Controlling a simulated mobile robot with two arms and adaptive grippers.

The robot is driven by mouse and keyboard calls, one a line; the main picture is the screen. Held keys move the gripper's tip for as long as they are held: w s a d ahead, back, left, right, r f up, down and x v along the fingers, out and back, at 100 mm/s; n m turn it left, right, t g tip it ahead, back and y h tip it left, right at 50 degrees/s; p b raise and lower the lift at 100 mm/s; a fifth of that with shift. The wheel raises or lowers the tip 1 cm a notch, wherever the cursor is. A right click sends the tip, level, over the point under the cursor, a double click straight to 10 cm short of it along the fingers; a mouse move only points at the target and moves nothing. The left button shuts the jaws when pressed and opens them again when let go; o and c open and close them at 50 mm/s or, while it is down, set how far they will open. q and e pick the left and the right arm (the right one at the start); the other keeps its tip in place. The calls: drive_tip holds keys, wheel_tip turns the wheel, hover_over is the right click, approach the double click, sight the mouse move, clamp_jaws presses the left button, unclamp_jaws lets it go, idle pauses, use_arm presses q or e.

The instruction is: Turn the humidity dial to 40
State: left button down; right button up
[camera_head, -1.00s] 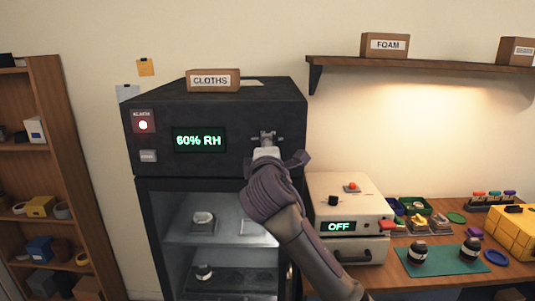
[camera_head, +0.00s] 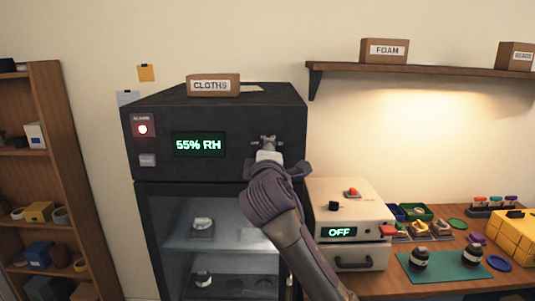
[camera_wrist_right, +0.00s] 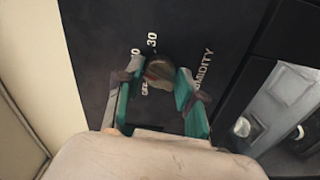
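The dark cabinet (camera_head: 225,121) has a green display (camera_head: 199,145) reading 55% RH. My right gripper (camera_head: 267,142) is at the upper right of the cabinet's front panel and mostly hides the dial in the head view. Printed numbers, including 30, and part of the word HUMIDITY show beside the dial. My left gripper is not in view.
A CLOTHS box (camera_head: 213,86) sits on top of the cabinet. A beige device (camera_head: 350,208) reading OFF stands close at right, on a wooden bench with several small parts.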

drive_tip(key=o, duration=0.3)
drive_tip(key=s, duration=1.2)
